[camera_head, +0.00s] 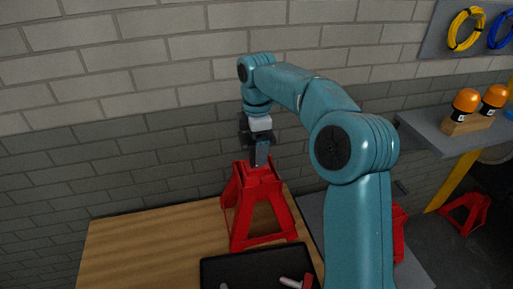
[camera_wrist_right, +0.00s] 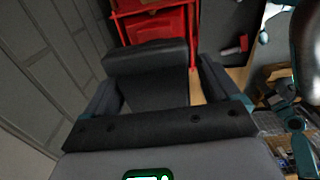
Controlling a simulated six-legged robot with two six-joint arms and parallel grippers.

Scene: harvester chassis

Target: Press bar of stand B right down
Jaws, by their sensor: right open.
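A red jack stand (camera_head: 236,200) stands upright on the wooden table, with a grey bar (camera_head: 262,153) rising from its top. No letter shows on it, so I cannot tell if it is stand B. My right gripper (camera_head: 256,136) is directly above this stand, pointing down at the bar's upper end. In the right wrist view my right gripper (camera_wrist_right: 160,88) is open, with a dark grey block (camera_wrist_right: 150,58), apparently the bar's top, between or just beyond its fingers. I cannot tell whether they touch. The red stand (camera_wrist_right: 155,28) shows beyond it. My left gripper is out of view.
A black tray (camera_head: 225,268) with a red-handled tool (camera_head: 297,283) lies in front of the stand. Another red stand (camera_head: 399,232) is partly hidden behind my right arm. A third (camera_head: 466,212) is at far right. A brick wall (camera_head: 150,130) is close behind.

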